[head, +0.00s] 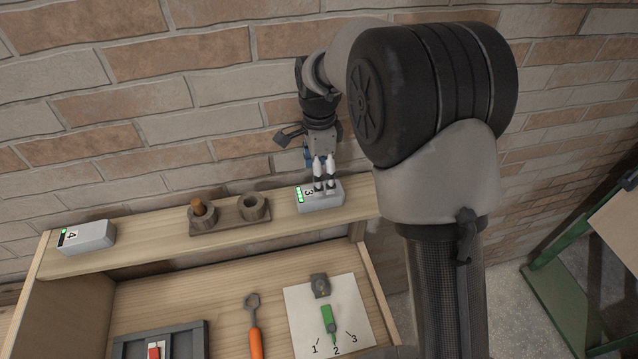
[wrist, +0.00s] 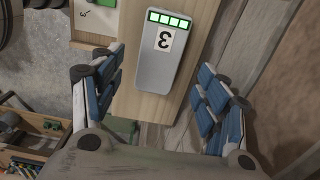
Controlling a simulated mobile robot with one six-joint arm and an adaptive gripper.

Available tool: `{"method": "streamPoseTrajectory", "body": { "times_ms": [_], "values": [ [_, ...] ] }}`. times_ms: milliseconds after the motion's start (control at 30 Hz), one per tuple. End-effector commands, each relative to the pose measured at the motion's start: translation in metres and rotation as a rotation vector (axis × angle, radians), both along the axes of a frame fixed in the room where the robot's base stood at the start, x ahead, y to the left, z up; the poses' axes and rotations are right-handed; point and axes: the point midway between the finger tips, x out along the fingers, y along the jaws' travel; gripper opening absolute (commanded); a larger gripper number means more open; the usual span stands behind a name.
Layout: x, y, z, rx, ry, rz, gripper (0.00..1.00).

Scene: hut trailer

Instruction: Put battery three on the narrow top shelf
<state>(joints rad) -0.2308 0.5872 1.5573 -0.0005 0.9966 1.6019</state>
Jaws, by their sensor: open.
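Battery three is a pale grey block (head: 320,197) with a green-lit strip and a label "3". It lies on the right part of the narrow top shelf (head: 150,243), along the brick wall. It also shows in the wrist view (wrist: 165,70), lying flat on the wood. My gripper (head: 325,187) is directly above the battery in the head view. In the wrist view its blue-padded fingers (wrist: 160,100) are spread wide, one on each side of the battery, with gaps between. From the head view I cannot tell whether a fingertip touches it.
Battery four (head: 86,237) lies at the shelf's left end. A wooden holder with two round cups (head: 230,215) stands between the batteries. On the lower surface are an orange-handled wrench (head: 254,325), a numbered paper card (head: 300,300) and a dark tray (head: 198,340).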

Motion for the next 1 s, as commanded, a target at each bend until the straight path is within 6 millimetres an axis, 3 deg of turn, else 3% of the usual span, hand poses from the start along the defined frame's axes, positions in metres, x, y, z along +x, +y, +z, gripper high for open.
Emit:
{"method": "streamPoseTrajectory", "body": {
  "times_ms": [100,300,667,833,1000],
  "values": [
    [0.001,0.0,0.028,0.001,-0.004,0.0,0.68],
    [0.0,0.0,0.058,0.0,-0.002,0.0,0.68],
    [-0.004,-0.003,0.075,0.001,-0.007,0.02,0.68],
    [-0.037,-0.027,0.115,0.006,-0.064,0.188,0.68],
    [-0.102,-0.061,0.157,-0.016,-0.155,0.48,0.68]
  ]
}}
